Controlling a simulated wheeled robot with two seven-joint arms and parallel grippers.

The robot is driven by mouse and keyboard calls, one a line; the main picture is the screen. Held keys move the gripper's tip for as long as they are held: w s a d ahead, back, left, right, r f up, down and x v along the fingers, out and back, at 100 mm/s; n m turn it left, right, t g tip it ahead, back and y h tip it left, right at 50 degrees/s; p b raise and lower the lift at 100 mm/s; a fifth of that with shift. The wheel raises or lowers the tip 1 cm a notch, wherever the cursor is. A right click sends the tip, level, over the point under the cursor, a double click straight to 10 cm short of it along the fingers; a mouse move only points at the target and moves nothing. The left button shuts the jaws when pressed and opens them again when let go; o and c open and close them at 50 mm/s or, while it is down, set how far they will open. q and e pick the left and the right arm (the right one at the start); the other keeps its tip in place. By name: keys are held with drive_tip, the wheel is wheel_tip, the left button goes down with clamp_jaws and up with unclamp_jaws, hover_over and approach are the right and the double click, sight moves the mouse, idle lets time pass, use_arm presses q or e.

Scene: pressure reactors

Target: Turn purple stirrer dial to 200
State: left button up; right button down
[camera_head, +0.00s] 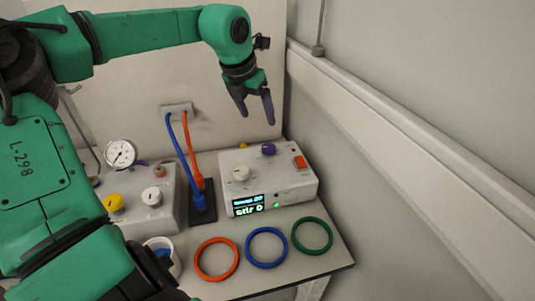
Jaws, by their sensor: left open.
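The purple stirrer dial (268,149) sits on top of a white control box (300,185), towards its back. The lit display (248,204) on the box's front has a lower line that seems to read "stir 0"; the upper line is too small to read surely. My left gripper (256,108) is open and empty, pointing down above and slightly left of the purple dial, clear of it. A white dial (241,174), a red switch (299,162) and a partly hidden yellow knob (244,145) are also on the box. My right gripper is not in view.
Orange (217,259), blue (266,248) and green (312,236) rings lie along the table front. Blue (184,165) and orange (190,150) tubes rise left of the box. Another white unit (150,215) with a gauge (120,154) stands further left. A wall (420,150) bounds the right.

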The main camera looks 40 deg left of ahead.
sight(268, 146)
use_arm(q)
drive_tip(key=p+x, duration=0.1)
drive_tip(key=x, duration=1.1)
drive_tip(key=shift+w+f+p, duration=0.1)
drive_tip(key=shift+f+p, duration=0.2)
drive_tip(key=shift+f, duration=0.05)
drive_tip(key=shift+w+f, duration=0.2)
drive_tip(key=shift+f, duration=0.3)
clamp_jaws()
